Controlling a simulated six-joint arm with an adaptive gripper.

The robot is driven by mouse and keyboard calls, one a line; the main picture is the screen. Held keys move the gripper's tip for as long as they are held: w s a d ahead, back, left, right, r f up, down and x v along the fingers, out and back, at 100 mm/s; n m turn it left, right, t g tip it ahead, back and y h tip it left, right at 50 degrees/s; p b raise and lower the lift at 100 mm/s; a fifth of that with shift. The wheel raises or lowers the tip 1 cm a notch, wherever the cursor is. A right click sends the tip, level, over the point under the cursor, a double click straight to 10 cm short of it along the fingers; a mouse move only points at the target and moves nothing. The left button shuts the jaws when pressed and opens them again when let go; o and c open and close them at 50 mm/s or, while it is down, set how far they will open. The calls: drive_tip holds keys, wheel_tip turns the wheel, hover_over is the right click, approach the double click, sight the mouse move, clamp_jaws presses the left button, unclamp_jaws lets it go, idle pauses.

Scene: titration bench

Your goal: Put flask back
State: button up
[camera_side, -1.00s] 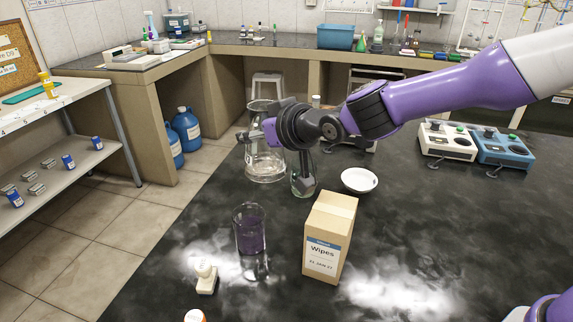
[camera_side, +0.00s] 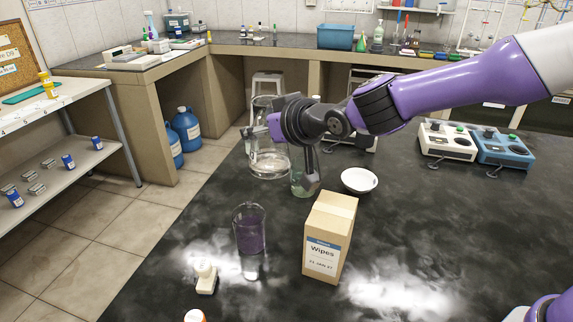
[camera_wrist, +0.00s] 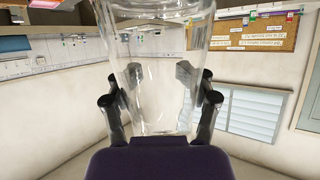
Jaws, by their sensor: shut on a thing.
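The flask (camera_side: 268,162) is a large clear glass vessel that looks empty. It stands upright in my gripper (camera_side: 280,156) in the side view, toward the far left part of the black bench. In the wrist view the flask (camera_wrist: 160,50) fills the space between the two fingers of my gripper (camera_wrist: 158,85), which are shut on it from both sides. My gripper hides part of the flask in the side view. I cannot tell whether its base touches the bench. A smaller glass vessel (camera_side: 300,187) stands just right of it, partly hidden by a finger.
A white bowl (camera_side: 359,181) lies right of the flask. A beaker of purple liquid (camera_side: 250,232) and a Wipes box (camera_side: 328,240) stand nearer. A small white bottle (camera_side: 206,279) is at front left. Two stirrer-like devices (camera_side: 447,141) sit at back right. The bench's right middle is clear.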

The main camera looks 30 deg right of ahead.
drive_tip(key=s+d+r+m+h, duration=0.2)
drive_tip(key=s+d+r, duration=0.25)
drive_tip(key=d, duration=0.25)
drive_tip(key=s+d+r+m+h, duration=0.2)
drive_tip(key=s+d+r, duration=0.2)
drive_tip(key=s+d, duration=0.25)
wheel_tip(320, 180, down, 15)
drive_tip(key=s+d+n+g+y, duration=0.1)
drive_tip(key=d+n+y, duration=0.1)
drive_tip(key=n+y, duration=0.5)
drive_tip(key=s+n+g+y, duration=0.1)
drive_tip(key=n+y, duration=0.1)
drive_tip(key=s+d+r+n+g+y, duration=0.1)
drive_tip(key=s+n+g+y, duration=0.1)
drive_tip(key=s+d+n+g+y, duration=0.1)
drive_tip(key=n+g, duration=0.1)
drive_tip(key=n, duration=0.1)
drive_tip(key=shift+s+r+y, duration=0.4)
wheel_tip(320, 180, down, 8)
drive_tip(key=shift+s+r, duration=0.1)
drive_tip(key=shift+r, duration=0.1)
